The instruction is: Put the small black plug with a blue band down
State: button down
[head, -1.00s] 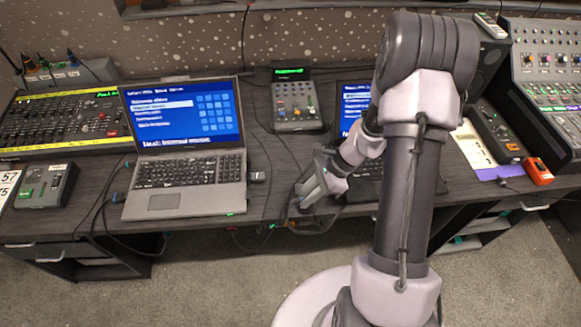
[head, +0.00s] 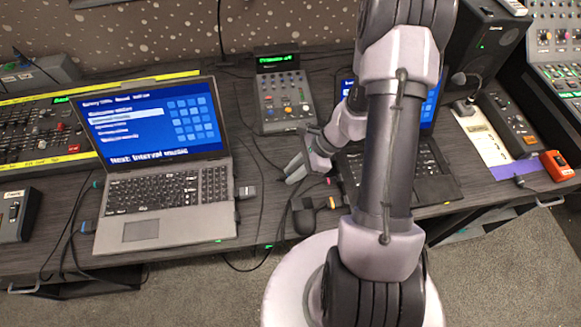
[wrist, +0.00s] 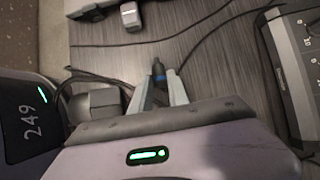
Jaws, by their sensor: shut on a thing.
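The small black plug with a blue band (wrist: 158,70) is between the fingers of my gripper (wrist: 161,88) in the wrist view. The gripper is shut on it, and a dark cable runs from it toward the upper right. In the head view my gripper (head: 296,174) is low over the dark desk (head: 262,222), between the left laptop and the partly hidden right laptop. The plug cannot be made out there. I cannot tell whether the plug touches the desk.
The left laptop (head: 168,190) is open, with a grey adapter (head: 246,192) at its right side. A small fader console (head: 286,103) stands behind my gripper. A black rounded object (head: 303,216) lies near the front edge. Loose cables cross the desk.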

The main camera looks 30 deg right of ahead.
jog(key=shift+f, duration=0.2)
jog(key=c, duration=1.3)
grip_release()
